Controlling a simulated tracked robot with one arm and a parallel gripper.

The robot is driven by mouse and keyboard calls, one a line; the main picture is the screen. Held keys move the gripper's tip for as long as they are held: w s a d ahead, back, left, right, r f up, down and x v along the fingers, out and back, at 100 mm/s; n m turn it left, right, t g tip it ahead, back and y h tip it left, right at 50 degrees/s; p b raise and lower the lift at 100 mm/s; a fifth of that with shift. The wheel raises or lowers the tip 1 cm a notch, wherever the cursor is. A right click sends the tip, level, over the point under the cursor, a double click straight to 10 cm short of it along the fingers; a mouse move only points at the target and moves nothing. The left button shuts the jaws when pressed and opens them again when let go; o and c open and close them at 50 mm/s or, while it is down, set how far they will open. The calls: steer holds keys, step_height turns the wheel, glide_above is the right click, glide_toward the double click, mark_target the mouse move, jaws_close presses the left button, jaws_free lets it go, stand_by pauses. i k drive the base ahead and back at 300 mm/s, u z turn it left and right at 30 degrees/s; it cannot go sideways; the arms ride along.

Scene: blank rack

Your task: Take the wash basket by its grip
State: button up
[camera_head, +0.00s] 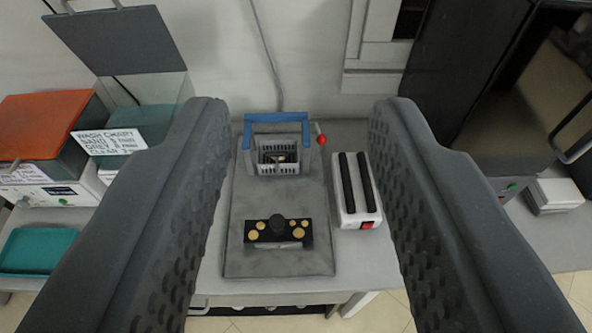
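The wash basket (279,161) is a small grey slotted basket with something dark and gold inside. It stands at the back of a grey plate on the bench. A blue grip (278,118) on grey posts arches over it. My gripper (288,108) is open, with one dark ridged finger on each side of the picture. The basket and its grip show in the gap between the fingers, touching neither. The fingers look much nearer to the camera than the basket.
A black block with gold discs (278,231) sits at the plate's front. A red knob (321,139) stands right of the basket. A white box with black bars (357,190) is further right. A washer with a raised lid (130,125) and teal tray (38,250) lie left.

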mark_target(276, 149)
steer(key=u, duration=0.2)
steer(key=i, duration=0.9)
steer(key=z, duration=0.1)
